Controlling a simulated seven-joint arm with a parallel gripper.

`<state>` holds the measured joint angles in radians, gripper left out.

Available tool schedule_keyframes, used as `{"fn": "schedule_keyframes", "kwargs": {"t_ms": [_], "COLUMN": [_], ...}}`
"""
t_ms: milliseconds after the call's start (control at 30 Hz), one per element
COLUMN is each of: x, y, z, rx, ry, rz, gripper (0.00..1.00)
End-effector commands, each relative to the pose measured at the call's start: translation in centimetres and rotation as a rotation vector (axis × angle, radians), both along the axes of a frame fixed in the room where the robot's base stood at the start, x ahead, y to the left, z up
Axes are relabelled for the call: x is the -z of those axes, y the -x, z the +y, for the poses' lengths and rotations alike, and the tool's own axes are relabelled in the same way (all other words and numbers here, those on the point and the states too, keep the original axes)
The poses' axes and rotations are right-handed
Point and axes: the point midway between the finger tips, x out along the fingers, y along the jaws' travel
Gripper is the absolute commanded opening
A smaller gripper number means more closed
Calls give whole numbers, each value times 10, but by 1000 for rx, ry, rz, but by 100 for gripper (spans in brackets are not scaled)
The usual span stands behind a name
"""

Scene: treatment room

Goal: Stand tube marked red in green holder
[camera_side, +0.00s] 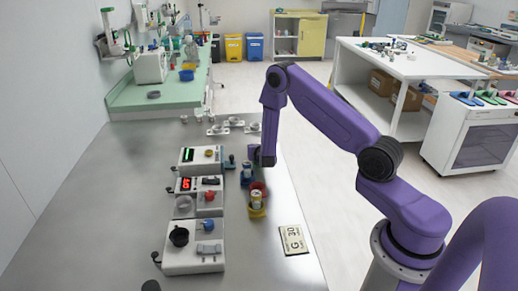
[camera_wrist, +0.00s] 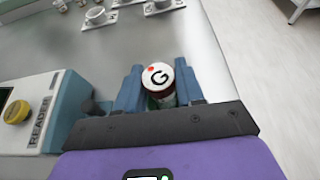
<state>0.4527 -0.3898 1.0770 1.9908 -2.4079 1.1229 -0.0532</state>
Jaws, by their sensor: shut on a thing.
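My gripper (camera_wrist: 160,90) is shut on a tube (camera_wrist: 158,76), whose white cap carries a black letter G and a red dot. The cap stands between the two blue fingers in the wrist view. A sliver of green shows low beside the tube, but I cannot tell whether it is the green holder. In the side view my gripper (camera_side: 252,164) is low over the bench, close behind a red holder (camera_side: 260,187) and a yellow holder (camera_side: 257,212). A tube with a pale top (camera_side: 256,198) stands in the yellow one. The held tube is not clear there.
White devices with knobs (camera_side: 195,258) line the bench left of the holders. One marked READER (camera_wrist: 38,118) is near my left finger. A card marked G (camera_side: 293,240) lies front right. Bare bench lies between devices and holders.

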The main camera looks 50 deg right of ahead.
Motion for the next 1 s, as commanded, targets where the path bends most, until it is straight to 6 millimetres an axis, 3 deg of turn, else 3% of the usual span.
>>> {"fn": "schedule_keyframes", "kwargs": {"t_ms": [533, 1000], "x": [-14, -15], "y": [0, 0], "z": [0, 0], "rx": [0, 0], "ry": [1, 0], "rz": [1, 0], "gripper": [3, 3]}}
